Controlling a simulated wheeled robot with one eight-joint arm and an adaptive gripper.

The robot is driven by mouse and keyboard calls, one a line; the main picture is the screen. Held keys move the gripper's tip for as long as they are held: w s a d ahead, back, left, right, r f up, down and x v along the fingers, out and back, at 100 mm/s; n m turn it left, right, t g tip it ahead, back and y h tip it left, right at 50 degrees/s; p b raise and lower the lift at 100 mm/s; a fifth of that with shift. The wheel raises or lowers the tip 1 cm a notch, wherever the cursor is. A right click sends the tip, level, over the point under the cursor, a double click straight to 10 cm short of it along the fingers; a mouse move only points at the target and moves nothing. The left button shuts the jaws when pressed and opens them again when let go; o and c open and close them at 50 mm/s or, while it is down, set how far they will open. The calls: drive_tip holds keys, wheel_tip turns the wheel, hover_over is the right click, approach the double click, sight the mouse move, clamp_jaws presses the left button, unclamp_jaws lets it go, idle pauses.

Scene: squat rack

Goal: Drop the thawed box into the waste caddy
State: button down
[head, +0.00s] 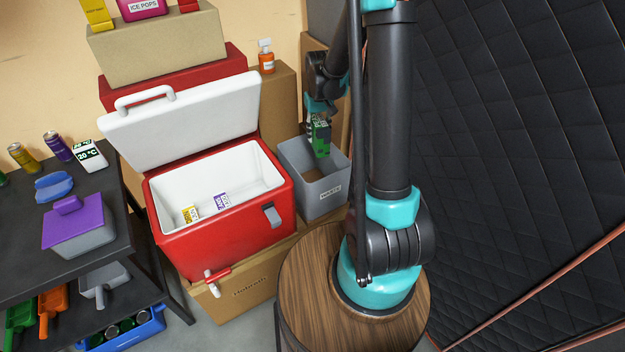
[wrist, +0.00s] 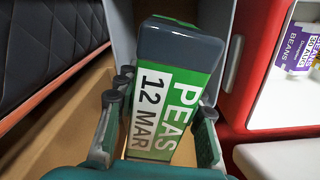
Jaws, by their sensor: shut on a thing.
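My gripper (head: 318,118) is shut on a green and dark box (head: 320,138). In the wrist view the box (wrist: 166,95) reads "PEAS 12 MAR" and sits between the two fingers of my gripper (wrist: 160,115). The box hangs over the caddy's opening in the head view. The caddy's grey wall (wrist: 122,28) shows behind the box in the wrist view. How far the box reaches below the rim is unclear.
The red cooler (head: 235,230) has its white lid (head: 185,118) open, with a yellow box (head: 190,213) and a purple box (head: 221,201) inside. A dark cart (head: 100,265) stands left. A black quilted wall (head: 520,130) fills the right. Cardboard boxes (head: 275,100) stand behind.

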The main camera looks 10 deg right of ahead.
sight(319, 120)
drive_tip(key=shift+f, duration=1.5)
drive_tip(key=c, duration=0.9)
unclamp_jaws()
wheel_tip(319, 120, up, 12)
drive_tip(key=shift+s, duration=0.15)
drive_tip(key=s+d+f+t, duration=0.1)
drive_tip(key=s, duration=0.6)
drive_tip(key=s+d+f+m+t, duration=0.1)
drive_tip(key=s+f, duration=0.1)
drive_tip(key=s, duration=0.6)
drive_tip(key=s+d+f+t, duration=0.1)
drive_tip(key=s+d+t, duration=0.1)
drive_tip(key=s, duration=0.5)
drive_tip(key=shift+s+f+m, duration=0.25)
drive_tip(key=shift+s+m, duration=0.05)
drive_tip(key=shift+s, duration=0.05)
